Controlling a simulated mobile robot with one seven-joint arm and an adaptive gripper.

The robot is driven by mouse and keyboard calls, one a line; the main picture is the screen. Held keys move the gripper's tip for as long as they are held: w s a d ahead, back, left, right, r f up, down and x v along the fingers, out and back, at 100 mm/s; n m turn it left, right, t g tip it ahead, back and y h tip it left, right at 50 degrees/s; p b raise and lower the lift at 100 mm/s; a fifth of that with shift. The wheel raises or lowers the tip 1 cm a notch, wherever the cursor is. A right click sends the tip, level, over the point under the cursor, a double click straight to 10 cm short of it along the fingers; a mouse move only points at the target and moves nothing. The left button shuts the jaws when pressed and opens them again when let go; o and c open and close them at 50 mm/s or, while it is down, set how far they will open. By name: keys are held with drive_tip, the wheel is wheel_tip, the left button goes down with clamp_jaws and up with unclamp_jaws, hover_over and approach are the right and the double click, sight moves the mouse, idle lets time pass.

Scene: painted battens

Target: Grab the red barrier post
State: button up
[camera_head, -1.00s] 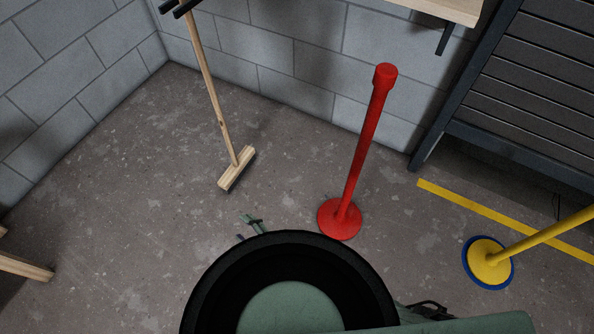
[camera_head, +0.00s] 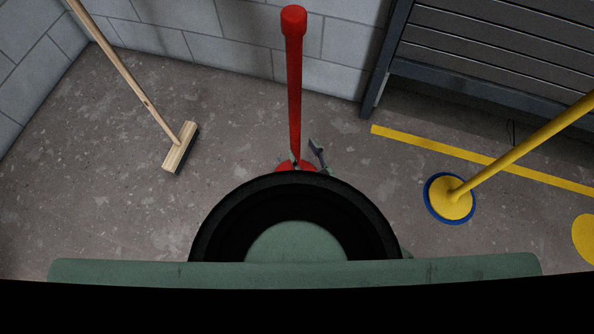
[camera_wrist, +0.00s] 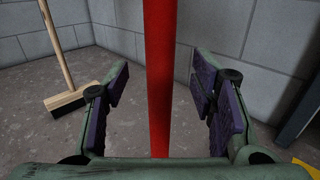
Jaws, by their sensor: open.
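The red barrier post (camera_head: 294,85) stands upright on the floor in the head view, its round red base partly hidden behind my arm. In the wrist view the red post (camera_wrist: 160,75) runs vertically through the middle of the picture. My gripper (camera_wrist: 160,98) is open, with one purple-padded finger to the left of the post and one to the right. Neither pad touches the post. In the head view only a fingertip or two of my gripper (camera_head: 308,160) show beside the foot of the post; my arm hides the rest.
A wooden broom (camera_head: 180,148) leans at the left, also in the wrist view (camera_wrist: 72,98). A yellow post with a blue-rimmed base (camera_head: 449,198) stands at the right near a yellow floor line (camera_head: 470,157). A slatted metal unit (camera_head: 480,70) stands behind.

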drive_tip(key=p+x, duration=0.1)
drive_tip(key=x, duration=0.4)
drive_tip(key=shift+w+a, duration=0.1)
drive_tip(key=shift+w, duration=0.25)
clamp_jaws()
idle(0.4)
idle(0.4)
drive_tip(key=shift+a+r, duration=0.1)
drive_tip(key=shift+r, duration=0.15)
